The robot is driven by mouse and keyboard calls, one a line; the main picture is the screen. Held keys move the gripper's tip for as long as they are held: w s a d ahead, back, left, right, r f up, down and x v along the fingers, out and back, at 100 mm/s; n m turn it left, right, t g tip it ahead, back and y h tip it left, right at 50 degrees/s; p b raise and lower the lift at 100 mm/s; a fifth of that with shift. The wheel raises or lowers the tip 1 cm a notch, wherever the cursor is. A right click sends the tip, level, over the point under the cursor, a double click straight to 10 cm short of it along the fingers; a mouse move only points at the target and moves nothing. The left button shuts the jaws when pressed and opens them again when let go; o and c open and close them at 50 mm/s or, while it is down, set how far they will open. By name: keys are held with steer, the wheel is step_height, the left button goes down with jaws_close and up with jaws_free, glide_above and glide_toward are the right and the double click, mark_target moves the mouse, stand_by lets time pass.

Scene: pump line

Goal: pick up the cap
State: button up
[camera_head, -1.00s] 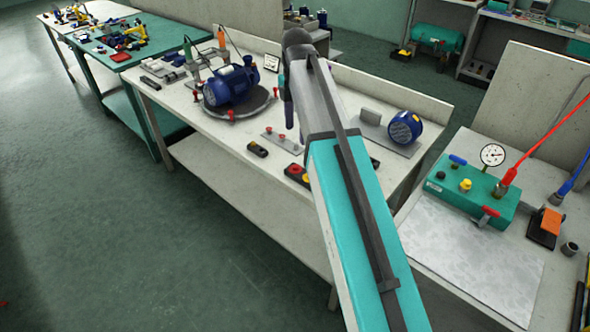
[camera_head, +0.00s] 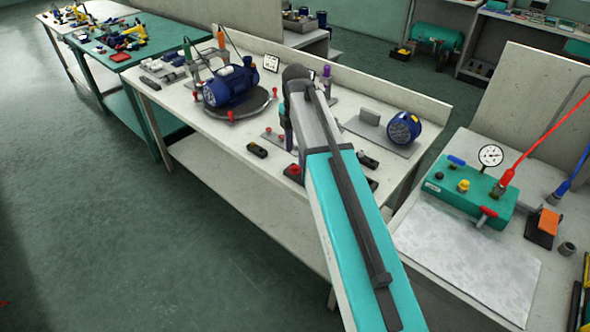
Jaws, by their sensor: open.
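I cannot tell which cap the task means. My gripper (camera_head: 288,140) is over the right part of this plate, mostly hidden behind my own arm. It is open. Its fingertips and the space between them are hard to see, and so are the plate's right end and whatever stands there.
A blue pump motor (camera_head: 230,86) on a round dark base stands left of the plate. A black control box (camera_head: 257,150) lies in front. Another blue motor (camera_head: 403,128) is at the right. A teal pump unit (camera_head: 470,192) with gauge is on the right bench.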

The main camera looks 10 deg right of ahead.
mark_target(295, 167)
steer(key=shift+f, duration=0.1)
stand_by(0.3)
steer(key=shift+a+f+p, duration=0.15)
steer(key=shift+f+p, duration=0.5)
steer(key=shift+f, duration=1.85)
steer(key=shift+c, duration=0.5)
jaws_close()
